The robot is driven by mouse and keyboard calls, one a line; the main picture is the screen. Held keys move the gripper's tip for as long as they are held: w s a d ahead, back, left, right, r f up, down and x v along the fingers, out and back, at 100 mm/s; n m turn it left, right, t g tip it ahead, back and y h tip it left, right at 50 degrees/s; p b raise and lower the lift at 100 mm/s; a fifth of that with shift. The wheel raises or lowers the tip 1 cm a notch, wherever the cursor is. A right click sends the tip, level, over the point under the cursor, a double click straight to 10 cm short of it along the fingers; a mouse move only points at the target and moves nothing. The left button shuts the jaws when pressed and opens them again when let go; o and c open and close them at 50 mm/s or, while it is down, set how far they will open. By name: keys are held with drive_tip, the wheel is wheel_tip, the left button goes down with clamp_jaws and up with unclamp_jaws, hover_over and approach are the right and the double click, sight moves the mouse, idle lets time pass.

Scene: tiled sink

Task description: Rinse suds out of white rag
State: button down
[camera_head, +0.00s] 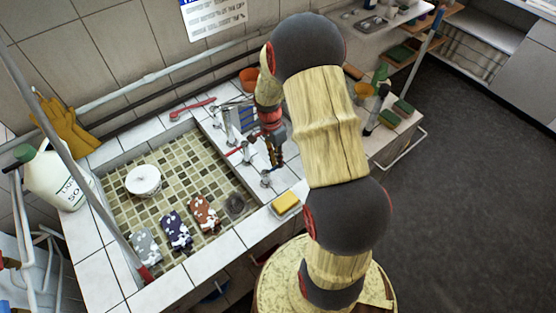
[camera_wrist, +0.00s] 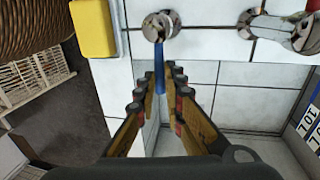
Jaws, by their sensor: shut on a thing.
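A pale grey-white cloth with white suds patches (camera_head: 146,246), apparently the white rag, lies flat on the tiled sink floor (camera_head: 117,210), at the near left. My gripper (camera_head: 273,160) is well away from it, over the taps at the sink's right side. In the wrist view my gripper's fingers (camera_wrist: 158,76) close around a narrow blue tap handle (camera_wrist: 158,58) below a chrome knob (camera_wrist: 160,25). A red tap handle (camera_head: 237,149) sits left of my gripper. The wrist view does not show the rag.
A blue cloth (camera_head: 176,230) and a red cloth (camera_head: 205,213), both sudsy, lie beside the rag. A white tub (camera_head: 143,180) stands behind them. A dark drain (camera_head: 235,206) is at right. A yellow sponge (camera_head: 285,203) sits on the rim; a white jug (camera_head: 57,178) stands left.

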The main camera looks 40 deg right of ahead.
drive_tip(key=s+m, duration=0.1)
drive_tip(key=m+p, duration=0.1)
drive_tip(key=m, duration=0.1)
drive_tip(key=shift+s+a+m+y, duration=0.1)
drive_tip(key=shift+s+m+y, duration=0.2)
drive_tip(key=shift+s, duration=0.1)
drive_tip(key=c, duration=1.9)
unclamp_jaws()
drive_tip(key=v, duration=1.2)
